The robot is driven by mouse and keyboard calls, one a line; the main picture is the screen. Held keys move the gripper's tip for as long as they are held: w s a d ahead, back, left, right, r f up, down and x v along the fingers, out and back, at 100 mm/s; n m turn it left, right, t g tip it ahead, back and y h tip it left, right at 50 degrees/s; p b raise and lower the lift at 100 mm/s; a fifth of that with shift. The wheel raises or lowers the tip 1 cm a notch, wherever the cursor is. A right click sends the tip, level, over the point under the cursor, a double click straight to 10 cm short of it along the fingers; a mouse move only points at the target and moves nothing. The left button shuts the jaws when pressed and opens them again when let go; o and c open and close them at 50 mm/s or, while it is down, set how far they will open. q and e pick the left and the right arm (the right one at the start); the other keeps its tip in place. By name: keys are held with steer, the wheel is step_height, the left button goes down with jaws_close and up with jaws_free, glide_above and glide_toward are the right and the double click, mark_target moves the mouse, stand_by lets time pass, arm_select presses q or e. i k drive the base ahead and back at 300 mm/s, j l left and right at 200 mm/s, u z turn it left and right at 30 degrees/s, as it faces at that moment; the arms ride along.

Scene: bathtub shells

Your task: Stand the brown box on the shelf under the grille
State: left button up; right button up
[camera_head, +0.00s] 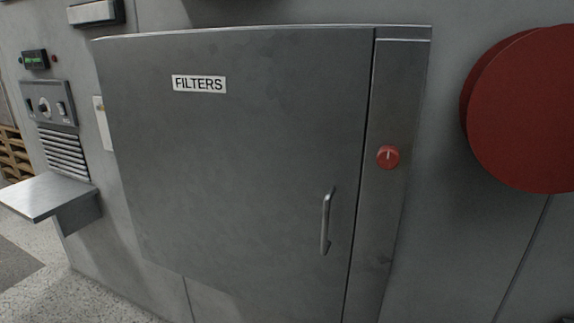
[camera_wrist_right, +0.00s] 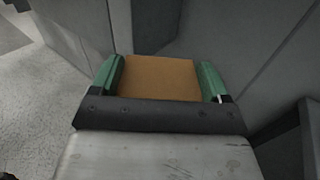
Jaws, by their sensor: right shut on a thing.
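The brown box (camera_wrist_right: 158,78) shows in the right wrist view between the two green fingers of my right gripper (camera_wrist_right: 162,80), which is shut on it. Only one brown face of it is visible; the rest is hidden. In the head view the shelf (camera_head: 45,194) is a bare metal ledge at the far left, fixed to the wall. The grille (camera_head: 64,154) is the set of horizontal slats just above it. Neither gripper nor the box shows in the head view. My left gripper is in no view.
A large closed grey cabinet door (camera_head: 230,170) labelled FILTERS fills the middle, with a handle (camera_head: 327,222) and a red knob (camera_head: 388,157) to its right. A big red disc (camera_head: 525,110) stands at the right. A control panel (camera_head: 49,104) is above the grille. Speckled floor is clear at lower left.

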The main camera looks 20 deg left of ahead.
mark_target(48, 191)
steer(key=j+u, duration=0.1)
steer(key=j, duration=0.35)
steer(key=i+j, duration=0.1)
steer(key=j, duration=0.35)
steer(key=j+u, duration=0.15)
steer(key=j, duration=0.3)
steer(key=i+j, duration=0.1)
steer(key=j, duration=0.3)
steer(key=i+j+u, duration=0.15)
steer(key=j, duration=0.3)
steer(key=j+u, duration=0.1)
steer(key=j, duration=0.35)
